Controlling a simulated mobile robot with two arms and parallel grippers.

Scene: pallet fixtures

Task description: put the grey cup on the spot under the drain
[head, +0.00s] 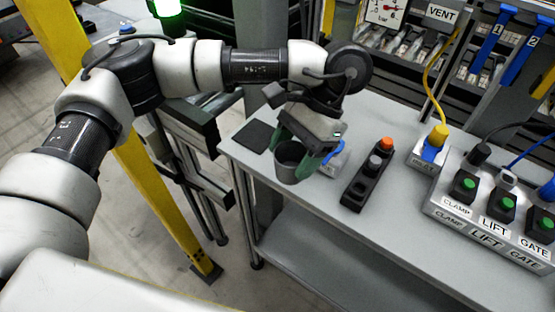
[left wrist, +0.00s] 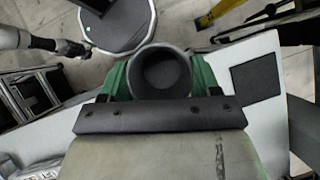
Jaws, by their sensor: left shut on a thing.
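The grey cup (head: 288,163) is upright between the green fingers of my left gripper (head: 303,150), over the front left part of the grey table. In the left wrist view, I look into the cup's round mouth (left wrist: 160,73), with a green finger on each side. My left gripper is shut on it. I cannot tell whether the cup's bottom touches the table. A dark square (head: 254,136) lies flat on the table just left of the cup and clear of it. No drain is clearly visible. My right gripper (left wrist: 72,47) seems to show small in the left wrist view; its fingers are unclear.
A blue part (head: 335,158) is partly hidden behind my left gripper. A yellow post (head: 150,180) stands left of the table.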

